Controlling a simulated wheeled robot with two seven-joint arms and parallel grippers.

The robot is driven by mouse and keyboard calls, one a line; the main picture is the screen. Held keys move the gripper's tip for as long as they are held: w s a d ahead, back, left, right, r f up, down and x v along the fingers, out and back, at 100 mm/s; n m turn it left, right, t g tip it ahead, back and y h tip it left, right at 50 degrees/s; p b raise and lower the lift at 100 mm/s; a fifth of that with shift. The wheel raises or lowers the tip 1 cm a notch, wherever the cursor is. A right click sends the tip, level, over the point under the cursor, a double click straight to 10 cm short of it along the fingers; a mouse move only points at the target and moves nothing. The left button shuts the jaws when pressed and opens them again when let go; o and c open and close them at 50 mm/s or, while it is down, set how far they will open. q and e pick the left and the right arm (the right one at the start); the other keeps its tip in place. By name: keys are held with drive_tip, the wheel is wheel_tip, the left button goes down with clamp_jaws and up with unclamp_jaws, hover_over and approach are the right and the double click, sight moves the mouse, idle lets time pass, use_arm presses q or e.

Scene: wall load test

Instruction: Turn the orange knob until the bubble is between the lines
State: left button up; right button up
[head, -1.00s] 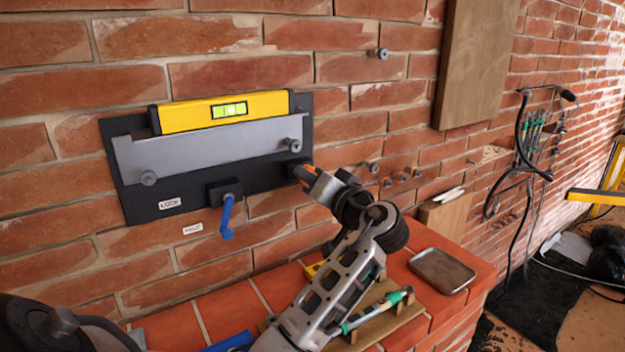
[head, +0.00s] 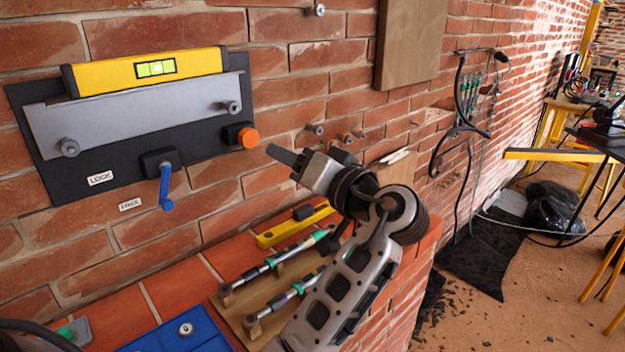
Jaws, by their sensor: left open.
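The orange knob (head: 248,137) sticks out from the right end of the black wall plate (head: 60,188). A yellow spirit level (head: 105,75) rests on a grey bar (head: 140,113) on that plate. Its green vial (head: 155,68) has dark lines; the bubble's exact place between them is too small to tell. My left gripper (head: 279,156) is open and empty, just right of the knob and apart from it, its fingers pointing toward the plate. A blue lever (head: 166,187) hangs down below the plate, near the FREE label (head: 130,204); the LOCK label (head: 100,178) is further left.
Below, a brick ledge (head: 180,295) holds a wooden rack (head: 238,312) with green-handled tools, a yellow tool (head: 290,225) and a blue case (head: 180,335). Bolts stick out of the wall right of the knob. A wooden board (head: 410,45) hangs at upper right.

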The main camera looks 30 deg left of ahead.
use_arm(q)
drive_tip(key=v, duration=0.4)
drive_tip(key=shift+d+b, duration=0.15)
drive_tip(key=shift+b, duration=0.2)
